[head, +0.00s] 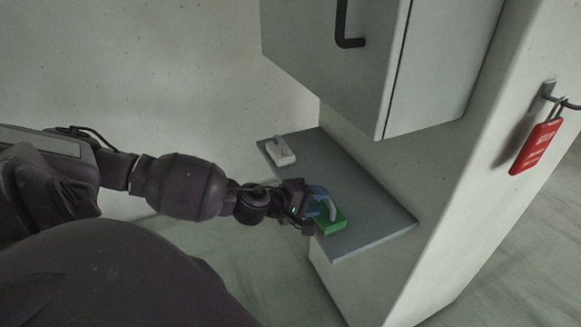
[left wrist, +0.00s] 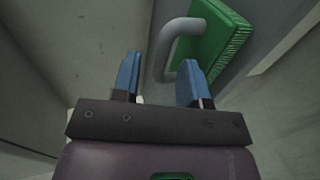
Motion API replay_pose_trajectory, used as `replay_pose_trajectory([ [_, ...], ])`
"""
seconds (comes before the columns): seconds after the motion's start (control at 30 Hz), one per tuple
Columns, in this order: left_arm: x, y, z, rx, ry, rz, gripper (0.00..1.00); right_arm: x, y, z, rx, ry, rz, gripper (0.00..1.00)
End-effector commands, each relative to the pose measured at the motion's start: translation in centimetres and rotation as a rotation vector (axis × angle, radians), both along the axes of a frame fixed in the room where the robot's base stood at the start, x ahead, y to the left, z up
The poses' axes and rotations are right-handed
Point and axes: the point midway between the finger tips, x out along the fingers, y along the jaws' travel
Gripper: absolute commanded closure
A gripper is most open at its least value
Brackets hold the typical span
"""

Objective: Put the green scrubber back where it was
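The green scrubber (head: 331,225) lies on the grey shelf (head: 372,224), near its front edge. It has a pale looped handle; in the left wrist view its green block (left wrist: 212,38) shows at the upper right. My left gripper (head: 318,197) is at the scrubber, its blue fingers beside the handle. In the left wrist view the fingers (left wrist: 159,80) are apart. My right gripper is in neither view.
A white scrubber-like block with a handle (head: 281,152) lies at the shelf's far left end. A grey cabinet (head: 335,60) with a black handle hangs above the shelf. A red tag (head: 537,146) hangs from a hook on the right. The shelf's middle is bare.

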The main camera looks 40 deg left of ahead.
Motion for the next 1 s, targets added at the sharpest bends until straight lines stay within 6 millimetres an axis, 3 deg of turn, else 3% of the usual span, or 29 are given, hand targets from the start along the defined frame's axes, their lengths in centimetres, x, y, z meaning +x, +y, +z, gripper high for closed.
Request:
replay_pose_trajectory([
  [0.5,-6.3,2.5,2.3,0.002,0.003,-0.001,0.6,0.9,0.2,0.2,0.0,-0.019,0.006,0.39],
  [1.0,-8.6,3.4,3.0,-0.038,0.013,0.016,0.6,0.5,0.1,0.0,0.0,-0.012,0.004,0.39],
])
